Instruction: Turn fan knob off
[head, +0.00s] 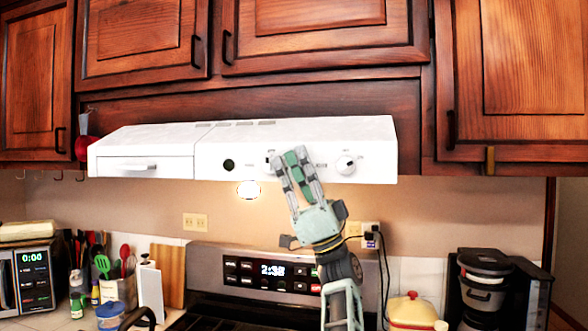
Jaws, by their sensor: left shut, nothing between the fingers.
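The white range hood (300,135) hangs under the wooden cabinets. On the right of its front face is a round white knob (346,165), with small unreadable markings around it. My left gripper (289,155) reaches up from below and points at the hood's front, to the left of the white knob. It is shut and empty, and looks apart from the knob. Its fingers hide part of the front panel, including part of a small dark switch (268,160). A round black piece (229,165) sits further left on the panel. My right gripper is not in view.
A lit lamp (248,190) shows under the hood. Below are the stove's control panel (270,270), a yellow pot (412,310) and a coffee maker (485,285). Utensils (118,265) stand at left. The space right of the gripper, before the knob, looks clear.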

